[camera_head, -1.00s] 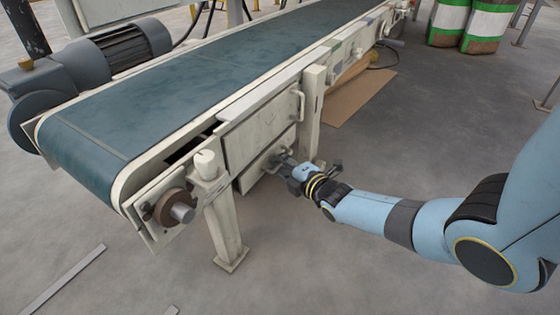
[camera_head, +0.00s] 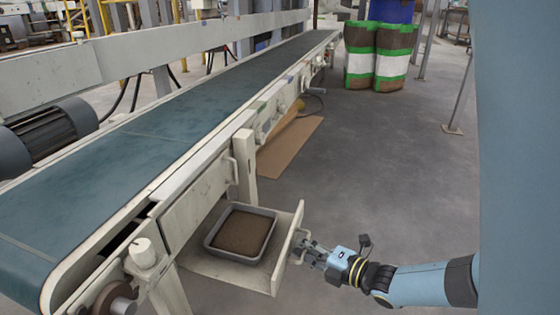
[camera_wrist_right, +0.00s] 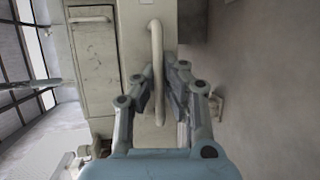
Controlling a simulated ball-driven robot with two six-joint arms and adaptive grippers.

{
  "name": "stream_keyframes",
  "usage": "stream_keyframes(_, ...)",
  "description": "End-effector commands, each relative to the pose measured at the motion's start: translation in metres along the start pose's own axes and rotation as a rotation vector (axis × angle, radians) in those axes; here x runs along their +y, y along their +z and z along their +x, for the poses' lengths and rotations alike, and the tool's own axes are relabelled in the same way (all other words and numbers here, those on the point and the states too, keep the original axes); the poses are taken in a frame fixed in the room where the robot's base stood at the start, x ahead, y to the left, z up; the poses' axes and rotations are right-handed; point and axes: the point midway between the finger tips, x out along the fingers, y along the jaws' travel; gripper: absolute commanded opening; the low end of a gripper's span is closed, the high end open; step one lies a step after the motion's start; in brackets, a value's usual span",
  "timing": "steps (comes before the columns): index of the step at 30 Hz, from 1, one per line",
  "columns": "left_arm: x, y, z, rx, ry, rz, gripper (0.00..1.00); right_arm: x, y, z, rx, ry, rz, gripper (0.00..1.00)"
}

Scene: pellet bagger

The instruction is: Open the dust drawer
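The dust drawer (camera_head: 282,262) is pulled out from under the conveyor, and its front panel stands well clear of the frame. A grey tray (camera_head: 212,240) filled with brown dust sits in it. My right gripper (camera_head: 304,246) is at the handle on the drawer front. In the right wrist view the pale drawer handle (camera_wrist_right: 157,60) runs between the two fingers of my right gripper (camera_wrist_right: 160,88), which are closed in around it. Finger contact is partly hard to see. My left gripper is not in view.
The conveyor (camera_head: 190,120) with its green belt runs along the left. A fixed panel with its own handle (camera_head: 232,166) is above the drawer. A conveyor leg (camera_head: 244,175) stands beside the drawer.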

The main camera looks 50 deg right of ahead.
Motion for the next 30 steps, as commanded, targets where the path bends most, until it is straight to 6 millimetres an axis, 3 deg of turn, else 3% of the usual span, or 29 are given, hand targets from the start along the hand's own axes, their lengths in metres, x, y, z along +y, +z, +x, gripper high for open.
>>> stream_keyframes(9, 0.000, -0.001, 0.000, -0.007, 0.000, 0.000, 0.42, -0.005, 0.011, -0.028, 0.002, 0.003, -0.002, 0.00)
stream_keyframes(22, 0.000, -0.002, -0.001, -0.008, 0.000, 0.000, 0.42, -0.006, 0.013, -0.030, 0.002, 0.004, -0.002, 0.00)
stream_keyframes(27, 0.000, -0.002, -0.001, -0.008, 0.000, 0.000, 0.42, -0.006, 0.013, -0.030, 0.001, 0.004, -0.002, 0.19)
stream_keyframes(30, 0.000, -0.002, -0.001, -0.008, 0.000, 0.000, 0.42, -0.006, 0.013, -0.030, 0.001, 0.003, -0.001, 0.19)
